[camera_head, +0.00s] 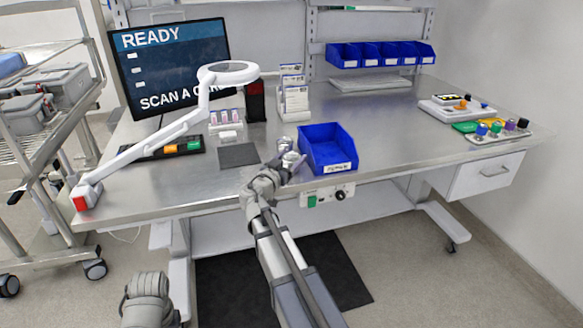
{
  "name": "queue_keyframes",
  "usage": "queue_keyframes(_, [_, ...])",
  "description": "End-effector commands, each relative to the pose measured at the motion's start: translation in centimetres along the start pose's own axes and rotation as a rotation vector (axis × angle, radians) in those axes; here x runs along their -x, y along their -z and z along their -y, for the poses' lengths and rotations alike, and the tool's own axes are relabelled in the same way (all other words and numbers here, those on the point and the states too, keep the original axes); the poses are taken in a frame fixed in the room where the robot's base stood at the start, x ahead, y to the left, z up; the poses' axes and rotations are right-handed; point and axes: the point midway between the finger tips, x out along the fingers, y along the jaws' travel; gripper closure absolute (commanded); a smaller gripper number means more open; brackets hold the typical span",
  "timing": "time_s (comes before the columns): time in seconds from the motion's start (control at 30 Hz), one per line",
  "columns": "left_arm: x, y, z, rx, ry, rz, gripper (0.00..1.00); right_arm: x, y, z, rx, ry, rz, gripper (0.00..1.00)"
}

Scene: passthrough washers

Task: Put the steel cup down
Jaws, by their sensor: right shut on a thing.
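A small shiny steel cup (292,160) is between the fingers of my right gripper (287,168), near the front edge of the steel bench, just left of the blue bin. My right gripper is shut on it and partly hides it. Whether the cup's base touches the bench cannot be told at this size. Another small shiny steel piece (285,144) shows just behind the cup. Part of my left arm shows at the bottom left; its gripper fingers are not visible.
A blue bin (327,148) with a label stands right beside the cup. A dark square mat (238,154) lies to the left. A white magnifier lamp (228,73), a monitor (170,62) and a card holder (293,95) stand farther back.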

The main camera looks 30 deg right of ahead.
Motion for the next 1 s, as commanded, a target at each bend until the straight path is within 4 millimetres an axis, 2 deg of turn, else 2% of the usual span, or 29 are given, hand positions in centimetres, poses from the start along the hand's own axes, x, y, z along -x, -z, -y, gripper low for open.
queue_keyframes(0.03, [-0.6,0.03,-0.06,0.0,0.0,0.0,1.0,0.0,-0.6,0.0,0.0,0.0,0.0,0.91])
queue_keyframes(0.27, [-0.32,0.02,-0.03,0.0,0.0,0.0,1.0,0.0,-0.32,0.0,0.0,0.0,0.0,0.91])
queue_keyframes(0.47, [-0.92,0.05,-0.09,0.0,0.0,0.0,1.0,0.0,-0.93,0.0,0.0,0.0,0.0,0.91])
queue_keyframes(0.5, [-0.77,0.05,-0.07,0.0,0.0,0.0,1.0,0.0,-0.77,0.0,0.0,0.0,0.0,0.23])
queue_keyframes(0.7, [-0.74,0.04,-0.07,0.0,0.0,0.0,1.0,0.0,-0.74,0.0,0.0,0.0,0.0,0.0])
queue_keyframes(1.0, [-0.72,0.04,-0.07,0.0,0.0,0.0,1.0,0.12,-0.72,-0.01,0.0,0.0,0.0,0.0])
